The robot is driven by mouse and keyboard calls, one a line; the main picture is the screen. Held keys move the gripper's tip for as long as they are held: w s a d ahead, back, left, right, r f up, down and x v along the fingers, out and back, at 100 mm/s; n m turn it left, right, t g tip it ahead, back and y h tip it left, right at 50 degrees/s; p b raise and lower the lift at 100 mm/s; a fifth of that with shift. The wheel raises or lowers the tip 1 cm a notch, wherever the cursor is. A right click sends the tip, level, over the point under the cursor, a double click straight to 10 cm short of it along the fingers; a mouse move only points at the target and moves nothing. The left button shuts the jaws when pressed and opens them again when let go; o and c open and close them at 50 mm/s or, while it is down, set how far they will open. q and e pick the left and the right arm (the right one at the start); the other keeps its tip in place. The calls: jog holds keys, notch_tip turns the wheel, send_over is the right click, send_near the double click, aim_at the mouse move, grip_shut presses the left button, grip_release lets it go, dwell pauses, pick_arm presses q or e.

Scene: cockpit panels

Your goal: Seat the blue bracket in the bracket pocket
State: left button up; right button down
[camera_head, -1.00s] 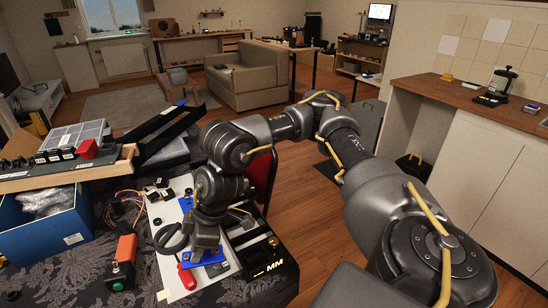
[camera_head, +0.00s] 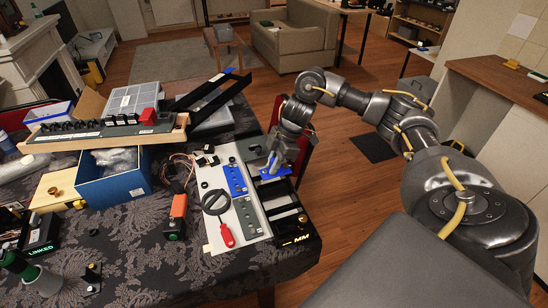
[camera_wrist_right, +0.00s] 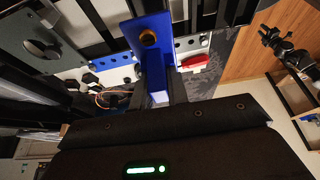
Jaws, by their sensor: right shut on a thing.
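The blue bracket (camera_head: 277,174) is held in my right gripper (camera_head: 273,165), over the far part of a black frame with slots (camera_head: 284,205). In the right wrist view the bracket (camera_wrist_right: 148,38) is an L-shaped blue piece with a round hole, between the fingers (camera_wrist_right: 160,92). It seems raised above the frame; contact cannot be told. I cannot tell which opening is the bracket pocket. My left gripper is not in view.
A blue box (camera_head: 112,188) and a wooden-edged rack (camera_head: 100,138) stand farther left.

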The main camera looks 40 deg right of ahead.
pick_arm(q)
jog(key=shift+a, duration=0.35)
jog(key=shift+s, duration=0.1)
